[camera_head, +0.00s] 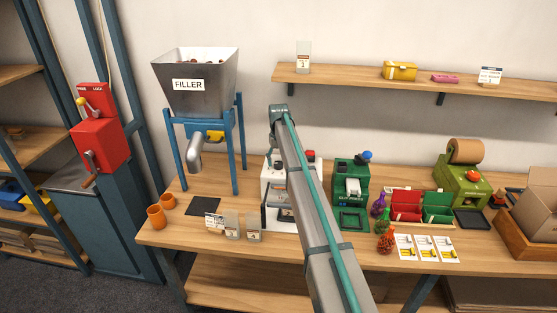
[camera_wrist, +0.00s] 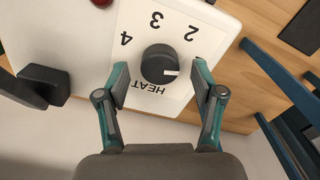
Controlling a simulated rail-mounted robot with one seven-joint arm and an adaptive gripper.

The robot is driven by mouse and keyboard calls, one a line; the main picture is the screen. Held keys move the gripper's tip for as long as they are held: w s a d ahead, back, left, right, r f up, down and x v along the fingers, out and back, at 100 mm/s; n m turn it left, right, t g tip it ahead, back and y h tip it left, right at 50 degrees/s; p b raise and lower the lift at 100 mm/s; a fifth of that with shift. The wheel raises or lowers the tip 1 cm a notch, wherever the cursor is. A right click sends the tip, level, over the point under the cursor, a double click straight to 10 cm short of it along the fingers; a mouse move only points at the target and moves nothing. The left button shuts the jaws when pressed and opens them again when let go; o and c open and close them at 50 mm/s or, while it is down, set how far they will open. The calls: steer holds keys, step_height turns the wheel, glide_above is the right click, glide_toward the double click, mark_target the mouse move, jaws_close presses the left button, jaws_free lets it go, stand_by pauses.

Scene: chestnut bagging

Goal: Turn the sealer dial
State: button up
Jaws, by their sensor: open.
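The white sealer (camera_head: 273,188) stands on the bench in the head view, largely hidden behind my arm. In the wrist view its white panel (camera_wrist: 207,22) fills the upper middle, with "HEAT" and the numbers 2, 3 and 4 appearing upside down. The round black dial (camera_wrist: 155,61) sits on this panel, with its white mark toward the lower right in the picture. My gripper (camera_wrist: 160,82) is open, with one finger on each side of the dial and a visible gap to it.
A dark grey block (camera_wrist: 45,85) is left of the dial in the wrist view. The green press (camera_head: 351,180) stands right of the sealer, and the filler (camera_head: 193,100) stands to its left. Small cards (camera_head: 253,229) stand at the bench's front edge.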

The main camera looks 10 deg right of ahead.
steer(key=shift+f, duration=0.45)
steer(key=c, duration=1.1)
steer(key=shift+c, duration=0.2)
steer(key=shift+n, duration=0.4)
steer(key=n+b, duration=0.2)
steer(key=n, duration=0.1)
steer(key=shift+f+n+b, duration=0.1)
steer(key=shift+n+b, duration=0.2)
steer(key=n+b, duration=0.1)
steer(key=n, duration=0.4)
steer(key=shift+b, duration=0.4)
steer(key=shift+n, duration=0.3)
